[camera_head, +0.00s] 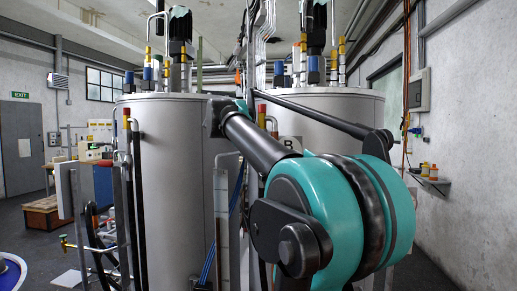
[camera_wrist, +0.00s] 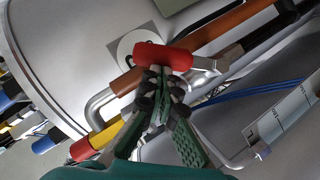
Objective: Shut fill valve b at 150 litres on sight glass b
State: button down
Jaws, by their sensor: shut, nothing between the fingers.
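In the wrist view a red valve handle (camera_wrist: 165,55) lies just beyond my fingertips. My gripper (camera_wrist: 163,75) is shut and empty, its dark tips against or very near the handle; I cannot tell if they touch. A graduated white scale strip (camera_wrist: 282,118), likely a sight glass, shows at the right, its level unreadable. A strip (camera_head: 221,220) stands between the drums. My gripper is not clearly visible there.
Another steel drum (camera_head: 175,180) stands left of centre, with pipework and a red-topped valve (camera_head: 127,117) on its left side. Metal pipes and blue tubes (camera_wrist: 240,97) run close to my fingers. A wooden crate (camera_head: 42,212) stands far left. Floor shows at lower right.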

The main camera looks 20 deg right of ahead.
jog(key=s+d+f+m+t+y, duration=0.2)
jog(key=s+d+f+m+y, duration=0.1)
jog(key=d+f+m+y, duration=0.1)
jog(key=shift+d+f+m+y, duration=0.3)
jog(key=shift+y, duration=0.2)
dwell(0.8)
